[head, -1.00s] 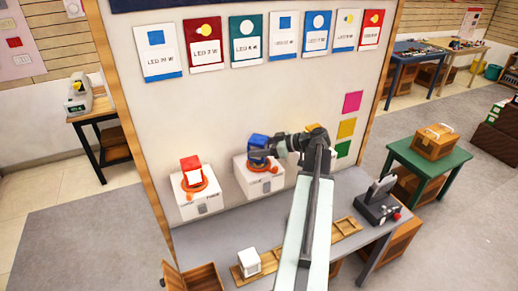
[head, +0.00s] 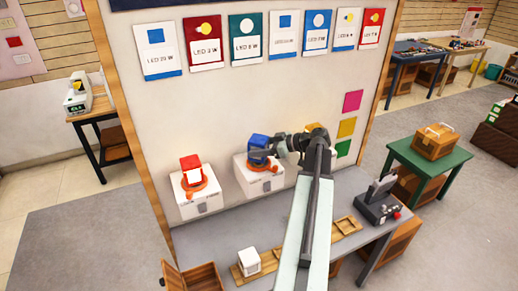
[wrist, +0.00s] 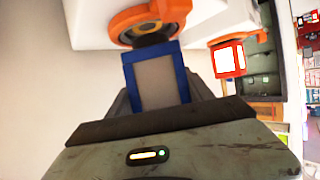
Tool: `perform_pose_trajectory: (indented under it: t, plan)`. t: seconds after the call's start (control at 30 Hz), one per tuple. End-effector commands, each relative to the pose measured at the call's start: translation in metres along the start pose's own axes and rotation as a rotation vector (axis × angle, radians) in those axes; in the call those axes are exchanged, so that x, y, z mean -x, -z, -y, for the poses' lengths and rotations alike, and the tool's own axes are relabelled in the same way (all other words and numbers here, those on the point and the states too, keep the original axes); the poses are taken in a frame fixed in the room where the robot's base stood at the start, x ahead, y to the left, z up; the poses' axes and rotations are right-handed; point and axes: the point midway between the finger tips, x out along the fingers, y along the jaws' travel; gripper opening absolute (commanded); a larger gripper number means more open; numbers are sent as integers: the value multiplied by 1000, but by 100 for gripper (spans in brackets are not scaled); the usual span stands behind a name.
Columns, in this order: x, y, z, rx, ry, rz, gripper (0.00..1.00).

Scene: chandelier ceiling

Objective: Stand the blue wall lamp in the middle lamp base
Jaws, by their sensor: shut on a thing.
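The blue wall lamp (head: 258,141) is at the middle lamp base (head: 256,184), a white box with an orange ring (head: 265,165). My gripper (head: 265,152) is shut on the lamp from the right. In the wrist view the blue-framed lamp (wrist: 184,77) with a pale face sits between my fingers. Its far end meets the dark centre of the orange ring (wrist: 125,20). I cannot tell whether it is fully seated. The head view shows the lamp roughly upright.
A red lamp (head: 190,162) stands in the left white base (head: 198,204). My arm covers the area right of the middle base. A white cube (head: 248,261) sits on a wooden rack (head: 277,266) at the bench's front. A dark device (head: 378,204) stands at the right end.

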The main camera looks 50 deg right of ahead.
Motion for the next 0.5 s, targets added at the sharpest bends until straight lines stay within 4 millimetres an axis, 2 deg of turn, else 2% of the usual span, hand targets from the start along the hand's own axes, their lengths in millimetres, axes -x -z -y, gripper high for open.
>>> perform_pose_trajectory:
  t: [0.5]
  plan:
    - [-2,-6,0,0,-1,-1,8]
